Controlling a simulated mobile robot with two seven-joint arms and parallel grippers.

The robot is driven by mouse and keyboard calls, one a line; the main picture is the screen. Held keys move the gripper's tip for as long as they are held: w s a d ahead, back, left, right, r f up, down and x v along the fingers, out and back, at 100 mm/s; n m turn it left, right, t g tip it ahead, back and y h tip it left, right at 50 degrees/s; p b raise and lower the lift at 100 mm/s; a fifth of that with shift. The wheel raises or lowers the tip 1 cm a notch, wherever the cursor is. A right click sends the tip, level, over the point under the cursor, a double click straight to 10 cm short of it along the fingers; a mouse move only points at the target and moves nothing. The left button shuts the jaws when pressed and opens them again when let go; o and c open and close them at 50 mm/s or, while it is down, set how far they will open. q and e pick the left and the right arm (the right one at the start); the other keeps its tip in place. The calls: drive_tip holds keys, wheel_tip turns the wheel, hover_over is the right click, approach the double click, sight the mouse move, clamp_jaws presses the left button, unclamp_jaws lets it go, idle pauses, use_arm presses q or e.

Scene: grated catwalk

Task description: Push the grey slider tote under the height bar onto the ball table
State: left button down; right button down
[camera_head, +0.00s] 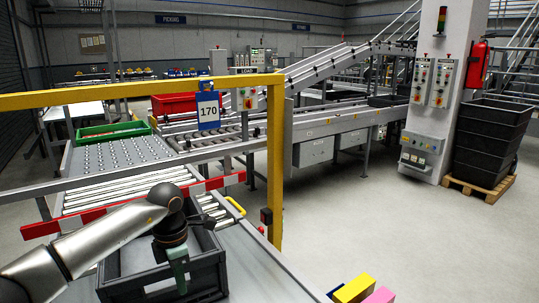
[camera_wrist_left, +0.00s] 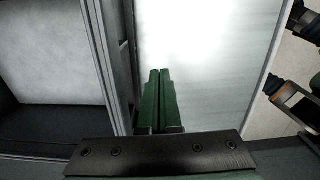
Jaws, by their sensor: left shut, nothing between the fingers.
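The grey slider tote (camera_head: 218,273) is a dark open box on the smooth near end of the conveyor line. My left gripper (camera_head: 180,277) points down at the tote, its green fingers shut and empty. In the left wrist view the fingers (camera_wrist_left: 158,98) show close beside the tote's wall (camera_wrist_left: 98,60); I cannot tell if they touch it. A red-and-white striped bar (camera_head: 130,205) crosses the line beyond the tote, below a yellow frame (camera_head: 130,93) with a blue "170" sign (camera_head: 208,108). The ball table (camera_head: 112,155) lies farther back, past the rollers (camera_head: 120,190). My right gripper is out of view.
A green tray (camera_head: 112,131) stands at the ball table's far edge. A red bin (camera_head: 175,103) is behind it. The yellow post (camera_head: 275,170) stands right of the line. Yellow (camera_head: 353,288) and pink (camera_head: 380,296) blocks show at the bottom. Open floor lies to the right.

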use_arm(q)
wheel_tip(320, 180, up, 8)
drive_tip(key=p, duration=0.5)
drive_tip(key=shift+p, duration=0.4)
